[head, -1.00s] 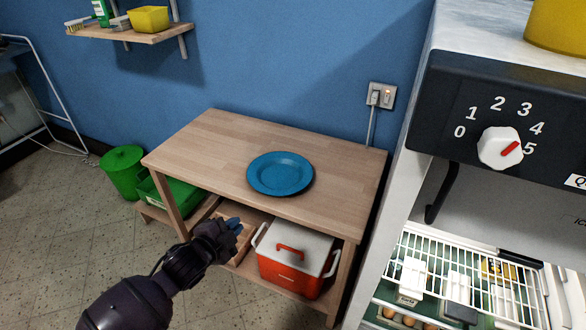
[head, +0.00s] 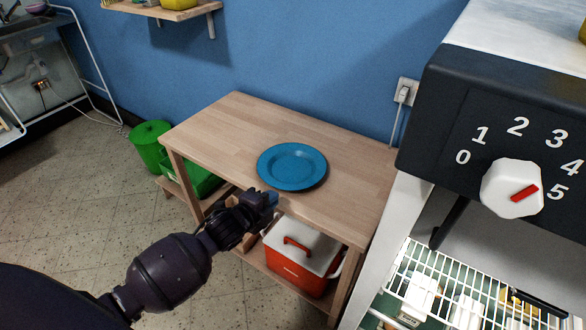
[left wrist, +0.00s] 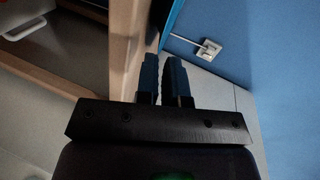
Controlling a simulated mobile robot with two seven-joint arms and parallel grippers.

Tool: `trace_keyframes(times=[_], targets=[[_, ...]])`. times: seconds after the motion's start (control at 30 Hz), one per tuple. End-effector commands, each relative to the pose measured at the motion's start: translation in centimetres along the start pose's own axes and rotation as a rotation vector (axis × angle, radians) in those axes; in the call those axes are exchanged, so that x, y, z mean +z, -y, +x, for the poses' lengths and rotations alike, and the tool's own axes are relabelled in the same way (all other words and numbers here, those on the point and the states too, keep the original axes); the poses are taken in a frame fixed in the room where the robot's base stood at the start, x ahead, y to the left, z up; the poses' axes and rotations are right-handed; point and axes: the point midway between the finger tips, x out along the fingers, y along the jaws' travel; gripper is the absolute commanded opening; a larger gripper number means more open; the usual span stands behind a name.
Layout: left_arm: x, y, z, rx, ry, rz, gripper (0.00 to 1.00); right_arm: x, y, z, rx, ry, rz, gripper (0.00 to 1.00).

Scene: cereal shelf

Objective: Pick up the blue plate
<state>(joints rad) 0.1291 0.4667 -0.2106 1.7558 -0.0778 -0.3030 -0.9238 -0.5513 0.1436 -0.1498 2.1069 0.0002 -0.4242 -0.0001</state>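The blue plate (head: 292,166) lies flat on the wooden table (head: 235,118), near the middle of its top, with nothing on it. My left gripper (head: 271,199) is at the table's front edge, in front of the plate and apart from it in the head view. The table's edge (left wrist: 123,45) shows close beside the fingers. My right gripper is not in view.
A red cooler with a white lid (head: 297,262) sits on the table's lower shelf. A green bin (head: 150,146) stands left of the table. An open fridge with wire racks (head: 432,275) and a dial panel (head: 500,150) are close on the right. The tabletop around the plate is clear.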

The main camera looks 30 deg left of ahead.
Motion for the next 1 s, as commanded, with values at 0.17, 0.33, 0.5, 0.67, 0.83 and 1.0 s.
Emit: trace_keyframes(times=[0.17, 0.33, 0.5, 0.67, 0.83, 1.0], targets=[[0.0, 0.0, 1.2, 0.001, 0.0, -0.002, 0.09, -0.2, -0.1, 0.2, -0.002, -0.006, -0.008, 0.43], [0.2, -0.1, 2.7, 0.001, 0.0, -0.001, 0.09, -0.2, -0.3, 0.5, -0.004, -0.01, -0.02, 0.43], [0.4, -0.1, 5.0, 0.003, 0.001, -0.002, 0.09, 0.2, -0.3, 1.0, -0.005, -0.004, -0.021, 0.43], [0.4, 0.0, 6.2, 0.002, 0.0, -0.002, 0.09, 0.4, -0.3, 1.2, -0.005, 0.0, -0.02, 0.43], [0.4, 0.2, 6.4, -0.001, 0.0, -0.001, 0.09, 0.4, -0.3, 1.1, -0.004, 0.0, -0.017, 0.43], [0.3, 0.2, 6.4, -0.001, 0.0, -0.001, 0.0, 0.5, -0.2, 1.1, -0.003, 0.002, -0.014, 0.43]])
